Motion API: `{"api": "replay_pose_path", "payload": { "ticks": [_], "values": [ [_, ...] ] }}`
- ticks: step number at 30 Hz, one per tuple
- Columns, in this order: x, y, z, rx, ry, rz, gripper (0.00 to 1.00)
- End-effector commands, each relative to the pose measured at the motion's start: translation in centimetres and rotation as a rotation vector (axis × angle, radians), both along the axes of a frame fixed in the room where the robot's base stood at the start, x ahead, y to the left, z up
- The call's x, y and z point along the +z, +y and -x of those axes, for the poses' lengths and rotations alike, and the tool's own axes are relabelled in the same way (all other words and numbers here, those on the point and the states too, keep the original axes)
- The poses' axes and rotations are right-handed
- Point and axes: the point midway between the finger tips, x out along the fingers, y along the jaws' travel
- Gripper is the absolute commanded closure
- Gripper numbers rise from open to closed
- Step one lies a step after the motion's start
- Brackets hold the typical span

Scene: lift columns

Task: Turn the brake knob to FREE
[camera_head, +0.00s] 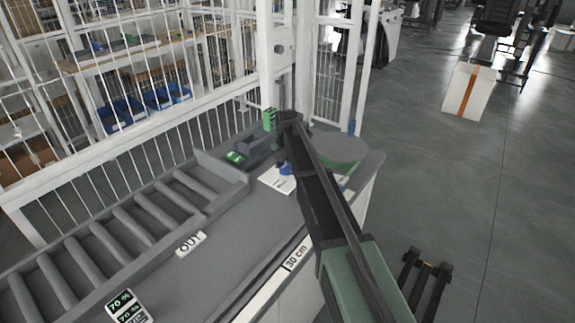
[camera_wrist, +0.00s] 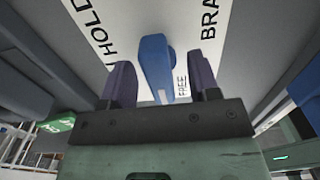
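The brake knob is a blue bar-shaped handle (camera_wrist: 155,62) on a white label plate (camera_wrist: 112,38) in the wrist view. The plate reads HOLD at upper left, BRA(KE) at upper right and FREE beside the knob's lower end. White marks show on that lower end, close to FREE. My gripper (camera_wrist: 162,82) is open, one dark finger on each side of the knob, with gaps visible. Contact and depth are unclear. In the head view, a bit of the blue knob (camera_head: 286,170) and the white plate (camera_head: 273,180) show beside my arm, which hides the rest.
A roller conveyor (camera_head: 125,228) runs along the left of the grey counter (camera_head: 225,245). A grey bin (camera_head: 256,147) and a green item (camera_head: 235,157) stand near the plate. White fence bars (camera_head: 125,133) stand behind.

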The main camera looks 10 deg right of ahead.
Motion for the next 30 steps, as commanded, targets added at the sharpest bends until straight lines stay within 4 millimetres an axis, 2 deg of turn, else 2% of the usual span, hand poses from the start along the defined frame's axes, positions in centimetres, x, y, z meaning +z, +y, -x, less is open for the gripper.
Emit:
{"api": "replay_pose_path", "payload": {
  "ticks": [14, 30],
  "values": [
    [0.2, 0.0, 0.0, -0.002, 0.0, 0.0, 0.45],
    [7.1, 0.0, 0.0, -0.002, 0.0, 0.0, 0.45]
  ]
}}
